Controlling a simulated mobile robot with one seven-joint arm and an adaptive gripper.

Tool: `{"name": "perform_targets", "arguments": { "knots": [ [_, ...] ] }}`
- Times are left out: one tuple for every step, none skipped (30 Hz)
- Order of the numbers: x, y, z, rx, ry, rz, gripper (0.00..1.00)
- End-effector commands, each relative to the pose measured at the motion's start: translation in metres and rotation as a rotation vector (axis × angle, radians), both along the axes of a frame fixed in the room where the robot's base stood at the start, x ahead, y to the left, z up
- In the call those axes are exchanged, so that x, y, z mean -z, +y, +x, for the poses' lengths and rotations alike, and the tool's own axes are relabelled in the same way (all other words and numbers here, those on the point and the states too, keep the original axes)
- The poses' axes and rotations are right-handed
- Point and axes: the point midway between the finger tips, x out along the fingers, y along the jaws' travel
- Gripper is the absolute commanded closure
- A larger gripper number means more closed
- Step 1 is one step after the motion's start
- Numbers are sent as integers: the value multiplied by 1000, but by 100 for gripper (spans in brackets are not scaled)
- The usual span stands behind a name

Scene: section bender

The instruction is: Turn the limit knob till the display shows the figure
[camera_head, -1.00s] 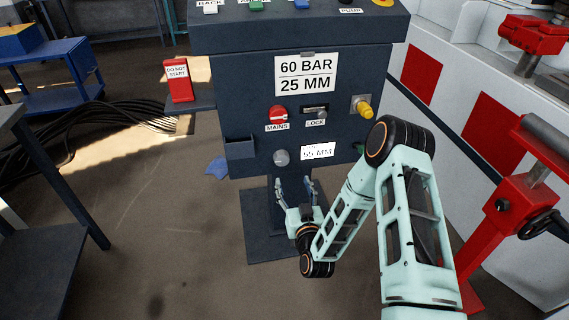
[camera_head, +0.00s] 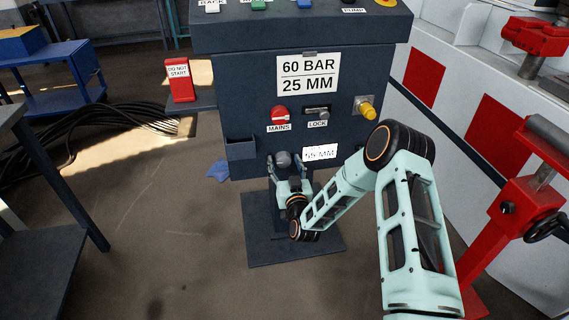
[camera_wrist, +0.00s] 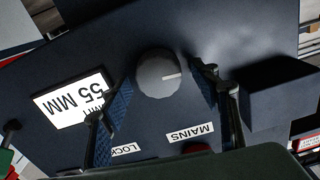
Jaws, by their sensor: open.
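The limit knob (camera_head: 283,159) is a round grey knob low on the dark cabinet front. In the wrist view the knob (camera_wrist: 158,75) shows a pale pointer line towards the right. The display (camera_head: 320,153) right of it is white; in the wrist view the display (camera_wrist: 72,98) appears upside down and reads 55 MM under a smaller, partly hidden line. My gripper (camera_head: 286,165) is open, with one finger on each side of the knob; in the wrist view the fingers (camera_wrist: 164,85) stand apart from it, and I cannot tell any contact. A sign (camera_head: 307,75) reads 60 BAR / 25 MM.
Above the knob are the red MAINS switch (camera_head: 279,114), the LOCK slide (camera_head: 317,112) and a yellow knob (camera_head: 366,108). An open dark box (camera_head: 240,149) sticks out left of the knob. A red DO NOT START sign (camera_head: 179,80) stands on a side shelf.

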Motion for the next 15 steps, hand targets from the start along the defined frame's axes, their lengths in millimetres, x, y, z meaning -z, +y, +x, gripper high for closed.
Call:
{"name": "perform_targets", "arguments": {
  "knots": [
    [0,0,0,0,0,0,44],
    [0,0,0,0,0,0,44],
    [0,0,0,0,0,0,44],
    [0,0,0,0,0,0,44],
    [0,0,0,0,0,0,45],
    [0,0,0,0,0,0,49],
    [0,0,0,0,0,0,52],
    [0,0,0,0,0,0,56],
    [0,0,0,0,0,0,60],
    [0,0,0,0,0,0,63],
    [0,0,0,0,0,0,67],
    [0,0,0,0,0,0,71],
    [0,0,0,0,0,0,74],
    [0,0,0,0,0,0,78],
    [0,0,0,0,0,0,82]
  ]
}}
